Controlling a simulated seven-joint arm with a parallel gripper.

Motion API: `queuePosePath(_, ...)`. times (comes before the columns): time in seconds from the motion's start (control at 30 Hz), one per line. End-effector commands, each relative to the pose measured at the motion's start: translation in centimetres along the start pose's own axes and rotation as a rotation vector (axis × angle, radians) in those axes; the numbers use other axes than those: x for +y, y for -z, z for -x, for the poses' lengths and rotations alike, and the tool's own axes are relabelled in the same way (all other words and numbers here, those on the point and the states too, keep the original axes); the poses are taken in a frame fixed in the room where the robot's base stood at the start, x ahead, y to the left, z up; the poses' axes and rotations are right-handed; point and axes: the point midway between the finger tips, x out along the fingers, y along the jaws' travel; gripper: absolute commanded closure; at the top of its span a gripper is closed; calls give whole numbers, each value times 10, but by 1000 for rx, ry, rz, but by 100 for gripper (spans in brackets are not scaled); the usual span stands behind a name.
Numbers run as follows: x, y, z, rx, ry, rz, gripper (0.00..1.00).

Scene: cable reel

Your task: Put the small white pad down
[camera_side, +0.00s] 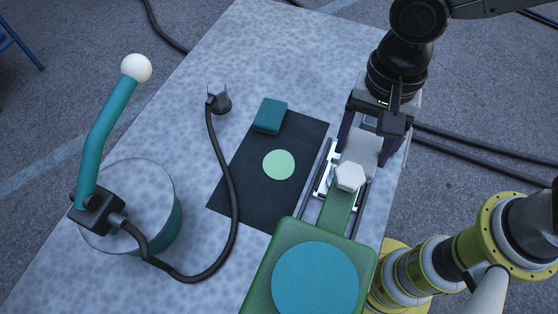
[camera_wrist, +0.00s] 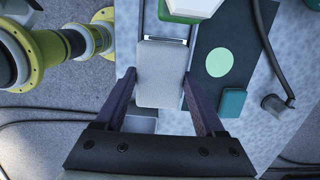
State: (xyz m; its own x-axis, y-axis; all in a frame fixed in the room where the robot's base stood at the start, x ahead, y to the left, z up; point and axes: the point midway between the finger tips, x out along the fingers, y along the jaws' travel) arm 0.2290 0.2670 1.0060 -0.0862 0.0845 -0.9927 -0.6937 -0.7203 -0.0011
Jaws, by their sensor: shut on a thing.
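The small white pad (camera_wrist: 161,76) is a pale grey-white block with rounded corners. In the wrist view it sits between the two dark fingers of my gripper (camera_wrist: 160,84), which is shut on its sides. In the side view the pad (camera_side: 362,145) shows between the fingers of my gripper (camera_side: 364,152), at the right side of the table. It is over or beside the far end of a narrow metal frame (camera_side: 322,178). I cannot tell whether its underside touches anything.
A white hexagonal knob (camera_side: 350,177) on a green device (camera_side: 252,290) stands close in front of the pad. A dark mat (camera_side: 240,190) with a light green disc (camera_side: 278,165) and teal block (camera_side: 270,115) lies left. A black cable (camera_side: 233,200) runs from the reel (camera_side: 150,180) to a grey plug (camera_side: 219,98).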

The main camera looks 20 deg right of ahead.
Motion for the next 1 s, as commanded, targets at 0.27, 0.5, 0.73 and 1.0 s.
queuePosePath(0.27, -23, 6, 0, 0, -1, -20, 85)
queuePosePath(0.5, -73, 6, -22, 0, 0, -20, 85)
queuePosePath(0.73, -111, 9, -56, 0, -2, -20, 85)
queuePosePath(1.0, -134, 11, -81, 0, 3, -19, 85)
